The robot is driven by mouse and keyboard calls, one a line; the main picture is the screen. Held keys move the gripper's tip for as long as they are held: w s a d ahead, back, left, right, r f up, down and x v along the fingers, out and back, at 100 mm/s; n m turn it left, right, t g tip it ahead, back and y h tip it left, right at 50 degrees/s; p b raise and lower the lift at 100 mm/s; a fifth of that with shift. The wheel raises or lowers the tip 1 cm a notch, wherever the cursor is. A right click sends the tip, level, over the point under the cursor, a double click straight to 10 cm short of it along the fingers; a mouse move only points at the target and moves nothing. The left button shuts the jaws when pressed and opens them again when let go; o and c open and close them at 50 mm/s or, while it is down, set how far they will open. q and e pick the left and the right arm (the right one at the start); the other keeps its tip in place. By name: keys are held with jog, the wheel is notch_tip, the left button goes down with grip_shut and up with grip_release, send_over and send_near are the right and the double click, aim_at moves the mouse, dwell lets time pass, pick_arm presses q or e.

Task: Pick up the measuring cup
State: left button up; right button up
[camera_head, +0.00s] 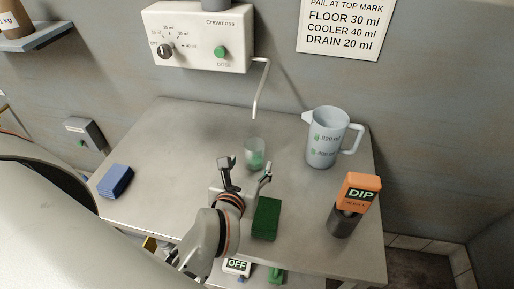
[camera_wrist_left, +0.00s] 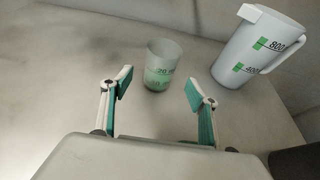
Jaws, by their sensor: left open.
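The measuring cup (camera_head: 255,151) is a small, translucent, upright cup with green marks on the steel table, below the dispenser's spout. In the left wrist view the cup (camera_wrist_left: 163,60) stands just beyond the fingertips, near the middle of the gap between them. My left gripper (camera_head: 247,173) is open and empty, on the near side of the cup. The left wrist view shows its two fingers (camera_wrist_left: 158,88) spread apart. My right gripper is not in view.
A large graduated jug (camera_head: 325,140) stands right of the cup. The table also holds a blue sponge (camera_head: 115,181), a green block (camera_head: 266,218) and an orange DIP device (camera_head: 359,193) in a dark holder. The wall dispenser (camera_head: 198,35) has a thin spout (camera_head: 261,90). The table between cup and sponge is clear.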

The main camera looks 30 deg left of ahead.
aim_at(252, 161)
pick_arm(q)
jog(key=shift+w+a+f, duration=0.2)
jog(key=shift+w+f, duration=0.05)
jog(key=shift+w, duration=0.4)
jog(key=b+x, duration=0.1)
jog(key=x, duration=0.3)
jog(key=shift+w+f, duration=0.15)
jog(key=shift+w, duration=0.05)
jog(key=shift+w+a+f, duration=0.15)
jog(key=shift+w, duration=0.35)
jog(key=c, duration=1.2)
jog(key=shift+c, duration=0.6)
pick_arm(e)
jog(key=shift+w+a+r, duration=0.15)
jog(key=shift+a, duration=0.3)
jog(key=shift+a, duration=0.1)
